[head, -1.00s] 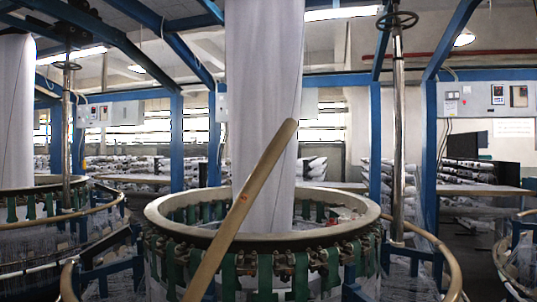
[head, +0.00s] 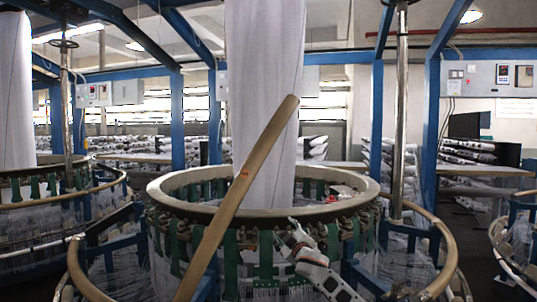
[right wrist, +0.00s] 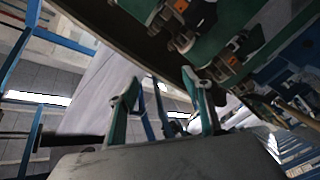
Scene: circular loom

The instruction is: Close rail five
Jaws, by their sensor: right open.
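A tan rail section (head: 238,192) stands raised in the head view, slanting from the bottom centre up to the right across the front of the round loom (head: 165,200). I take it as rail five, though no number shows. My right gripper (head: 286,233) is in front of the loom's green straps, to the right of the raised rail and apart from it in the picture. It is open and empty. In the right wrist view its two fingers (right wrist: 164,95) stand apart, beneath the loom's dark ring (right wrist: 150,45). I cannot make out the rail there. My left gripper is not in view.
Lower tan rails curve round the loom at left (head: 76,268) and right (head: 447,262). White fabric (head: 262,100) rises from the loom's middle. Another loom (head: 40,190) stands left.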

